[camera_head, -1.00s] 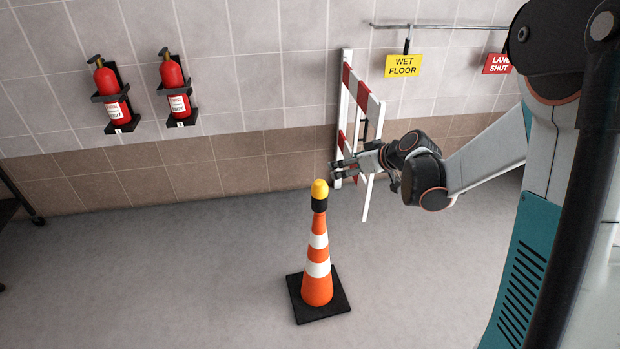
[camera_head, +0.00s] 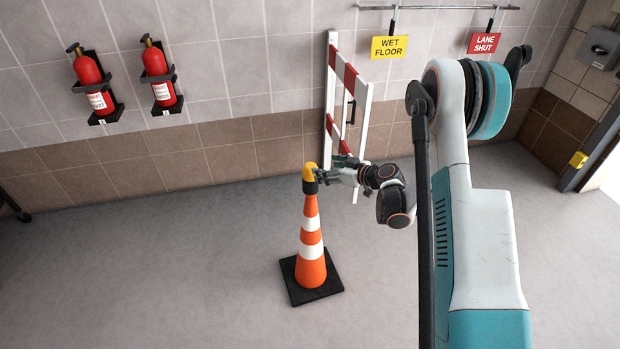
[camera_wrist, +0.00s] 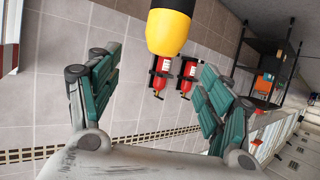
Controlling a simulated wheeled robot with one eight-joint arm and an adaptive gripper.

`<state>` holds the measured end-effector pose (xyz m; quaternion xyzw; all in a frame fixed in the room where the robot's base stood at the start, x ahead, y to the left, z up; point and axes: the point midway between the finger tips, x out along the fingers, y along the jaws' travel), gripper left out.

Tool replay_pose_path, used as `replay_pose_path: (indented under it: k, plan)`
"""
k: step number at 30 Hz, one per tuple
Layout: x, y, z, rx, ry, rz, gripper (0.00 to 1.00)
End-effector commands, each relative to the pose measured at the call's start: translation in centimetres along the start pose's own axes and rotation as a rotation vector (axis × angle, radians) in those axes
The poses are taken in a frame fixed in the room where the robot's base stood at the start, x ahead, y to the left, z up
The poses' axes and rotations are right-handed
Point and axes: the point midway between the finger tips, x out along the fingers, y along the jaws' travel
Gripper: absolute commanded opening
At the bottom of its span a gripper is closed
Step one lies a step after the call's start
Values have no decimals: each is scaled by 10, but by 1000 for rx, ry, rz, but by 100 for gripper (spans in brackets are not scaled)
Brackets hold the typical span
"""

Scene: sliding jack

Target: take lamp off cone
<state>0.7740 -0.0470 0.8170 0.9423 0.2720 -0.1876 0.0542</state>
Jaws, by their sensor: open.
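The lamp (camera_head: 310,179) has a yellow top and a black base. It sits on the tip of the orange and white striped cone (camera_head: 311,262), which stands upright on a black square foot. My gripper (camera_head: 326,178) is at the lamp's right side, level with it. In the wrist view the lamp (camera_wrist: 170,28) shows yellow and black at the top, ahead of the gap between my open fingers (camera_wrist: 150,85). The fingers are spread wide with nothing between their pads. The cone is not seen in the wrist view.
A red and white barrier (camera_head: 357,110) leans near the wall behind my gripper. Two fire extinguishers (camera_head: 92,85) hang on the wall at left. Yellow (camera_head: 389,47) and red (camera_head: 484,44) signs hang from a rail. The floor around the cone is clear.

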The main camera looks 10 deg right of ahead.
Motion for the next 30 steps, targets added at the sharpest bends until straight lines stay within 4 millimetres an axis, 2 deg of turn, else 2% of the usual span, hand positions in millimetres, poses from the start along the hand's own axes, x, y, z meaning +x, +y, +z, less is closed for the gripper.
replay_pose_path:
  k: [1, 4, 14, 20, 24, 30]
  plan:
    - [11, 0, 2, -1, 0, -1, 72]
    - [27, -1, 2, -1, 0, -1, 72]
    - [47, -1, 2, 0, 0, 0, 72]
    - [74, -5, 11, -1, 0, -1, 72]
    - [90, -4, 9, 1, 0, 0, 72]
    - [92, -4, 7, 1, 0, 1, 72]
